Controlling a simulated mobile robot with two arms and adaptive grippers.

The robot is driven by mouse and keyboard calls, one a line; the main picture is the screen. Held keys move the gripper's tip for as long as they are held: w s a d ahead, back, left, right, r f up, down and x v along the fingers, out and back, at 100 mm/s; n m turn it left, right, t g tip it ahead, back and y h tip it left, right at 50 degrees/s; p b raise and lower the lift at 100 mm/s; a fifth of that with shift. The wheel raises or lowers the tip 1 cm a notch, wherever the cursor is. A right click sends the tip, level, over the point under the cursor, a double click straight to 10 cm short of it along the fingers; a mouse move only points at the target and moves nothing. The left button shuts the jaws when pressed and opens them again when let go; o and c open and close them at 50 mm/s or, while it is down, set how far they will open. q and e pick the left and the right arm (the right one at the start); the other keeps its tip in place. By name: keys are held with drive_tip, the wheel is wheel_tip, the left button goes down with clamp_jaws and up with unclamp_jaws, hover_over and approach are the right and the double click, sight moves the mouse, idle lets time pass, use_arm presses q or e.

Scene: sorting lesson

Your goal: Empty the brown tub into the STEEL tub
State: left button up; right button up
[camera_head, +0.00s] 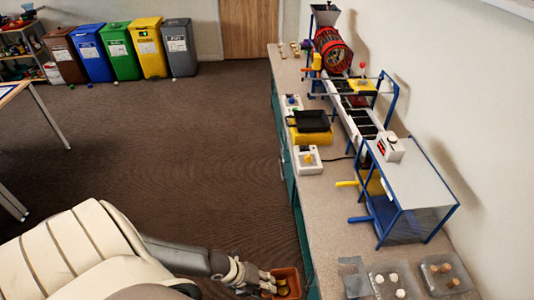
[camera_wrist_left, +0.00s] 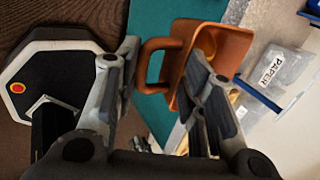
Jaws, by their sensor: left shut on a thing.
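The brown tub (camera_head: 294,272), orange-brown with a loop handle, is at the bottom of the head view beside the counter's left edge. Several yellowish pieces (camera_head: 283,288) show inside it. My right gripper is not in view.
Clear trays with pale (camera_head: 378,292) and brown pieces (camera_head: 440,268) lie at the counter's near end. In the left wrist view a label reads PAPER (camera_wrist_left: 270,70). A blue-framed machine (camera_head: 415,185) stands farther along. Coloured bins (camera_head: 120,50) line the far wall. The floor left is open.

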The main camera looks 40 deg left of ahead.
use_arm(q)
drive_tip(key=shift+r, duration=0.15)
wheel_tip(320, 180, up, 5)
drive_tip(key=p, duration=0.4)
idle(0.4)
idle(0.5)
